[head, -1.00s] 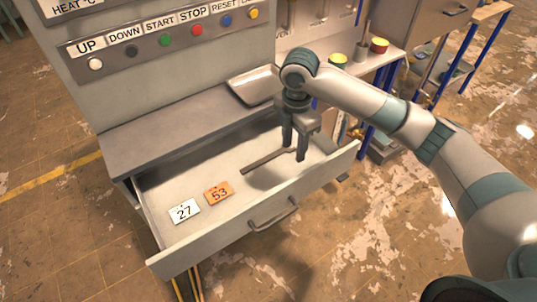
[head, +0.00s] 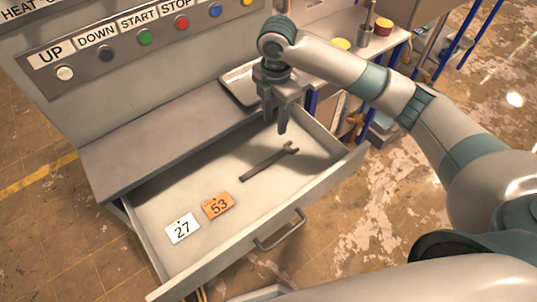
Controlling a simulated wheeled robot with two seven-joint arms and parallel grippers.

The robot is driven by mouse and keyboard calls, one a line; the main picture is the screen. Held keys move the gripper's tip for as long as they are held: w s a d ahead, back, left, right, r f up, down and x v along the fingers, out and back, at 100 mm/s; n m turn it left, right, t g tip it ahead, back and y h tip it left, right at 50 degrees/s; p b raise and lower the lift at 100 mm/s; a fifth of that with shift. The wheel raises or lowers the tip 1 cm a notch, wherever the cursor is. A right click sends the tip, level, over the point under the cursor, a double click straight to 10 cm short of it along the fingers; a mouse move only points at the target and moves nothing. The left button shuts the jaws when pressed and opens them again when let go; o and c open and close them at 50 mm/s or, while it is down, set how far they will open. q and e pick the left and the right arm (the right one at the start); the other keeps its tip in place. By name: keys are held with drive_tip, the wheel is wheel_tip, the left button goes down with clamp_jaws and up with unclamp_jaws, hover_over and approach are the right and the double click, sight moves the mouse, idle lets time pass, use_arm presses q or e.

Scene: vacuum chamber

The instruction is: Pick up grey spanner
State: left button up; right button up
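The grey spanner (head: 268,162) lies flat in the open drawer (head: 318,180), towards its right end. Its open jaw points to the upper right and its handle to the lower left. My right gripper (head: 276,125) points down over the back of the drawer, above and behind the spanner and apart from it. Its fingers hold nothing that I can see. They are seen nearly edge-on, so the gap between them is unclear. My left gripper is out of view.
The drawer has a front handle (head: 280,231). A metal tray (head: 238,86) sits on the ledge behind. A button panel (head: 105,55) stands at the back left.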

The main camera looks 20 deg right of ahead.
drive_tip(key=p, duration=0.3)
hover_over(273, 159)
drive_tip(key=f, duration=1.1)
drive_tip(key=shift+s+d+f, duration=0.1)
drive_tip(key=shift+s, duration=0.1)
drive_tip(key=shift+f, duration=0.5)
drive_tip(key=shift+f+p, duration=0.4)
drive_tip(key=shift+f, duration=0.05)
drive_tip(key=f, duration=0.1)
drive_tip(key=f+p, duration=0.1)
drive_tip(key=f, duration=0.1)
drive_tip(key=shift+w, duration=0.25)
drive_tip(key=shift+f, duration=0.65)
